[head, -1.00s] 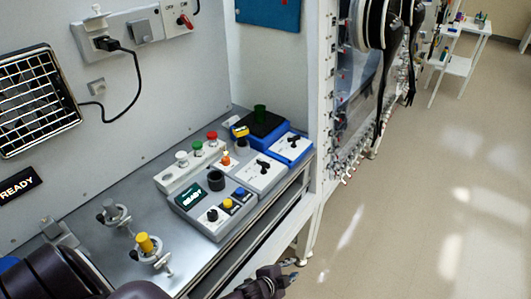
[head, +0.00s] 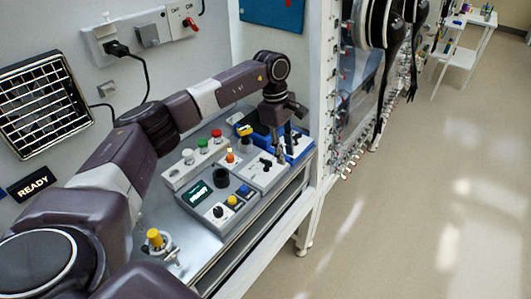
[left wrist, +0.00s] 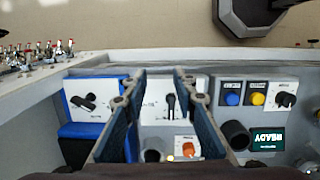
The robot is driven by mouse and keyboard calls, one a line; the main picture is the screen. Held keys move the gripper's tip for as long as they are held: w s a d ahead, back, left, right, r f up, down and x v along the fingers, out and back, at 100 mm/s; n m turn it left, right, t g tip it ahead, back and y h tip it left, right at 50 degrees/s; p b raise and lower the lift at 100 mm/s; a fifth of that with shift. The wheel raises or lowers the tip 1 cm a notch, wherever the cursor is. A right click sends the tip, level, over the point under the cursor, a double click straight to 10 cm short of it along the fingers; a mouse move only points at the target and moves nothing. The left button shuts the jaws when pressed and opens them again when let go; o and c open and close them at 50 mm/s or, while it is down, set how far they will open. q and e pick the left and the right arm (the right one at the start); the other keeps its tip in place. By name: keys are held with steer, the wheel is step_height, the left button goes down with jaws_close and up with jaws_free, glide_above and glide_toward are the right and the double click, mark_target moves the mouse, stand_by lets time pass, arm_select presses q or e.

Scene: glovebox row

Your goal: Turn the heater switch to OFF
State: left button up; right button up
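My left gripper (head: 284,152) points down over the back right of the bench and is open and empty. In the left wrist view its two fingers (left wrist: 162,90) stand apart on either side of a black lever switch (left wrist: 170,104) on a light grey box with an orange lamp. I cannot tell whether they touch it. The lever stands near upright in that picture. A second black lever switch (left wrist: 86,102) on the blue unit's white panel lies tilted, left of the fingers. The labels are too small to read, so I cannot tell which one is the heater's. My right gripper is not in view.
A control box (head: 218,198) with a READY display, black knob and yellow and blue buttons stands beside the grey box. Behind it is a strip (head: 190,170) with white, green and red buttons. A yellow-topped clamp (head: 157,240) stands nearer. The floor at right is clear.

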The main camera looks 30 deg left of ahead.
mark_target(266, 159)
arm_select(q)
steer(key=a+r, duration=0.1)
steer(key=a, duration=0.1)
steer(key=a+r+y, duration=0.1)
steer(key=s+a+r+y, duration=0.1)
steer(key=a, duration=0.1)
steer(key=shift+a+r, duration=0.1)
steer(key=shift+a, duration=0.2)
steer(key=shift+s+a+m+p, duration=0.1)
steer(key=shift+a+m+p, duration=0.2)
step_height(266, 159, down, 6)
steer(key=shift+d+f+p, duration=0.1)
steer(key=shift+f+p, duration=0.05)
steer(key=shift+p, duration=1)
steer(key=shift+f, duration=0.65)
jaws_close()
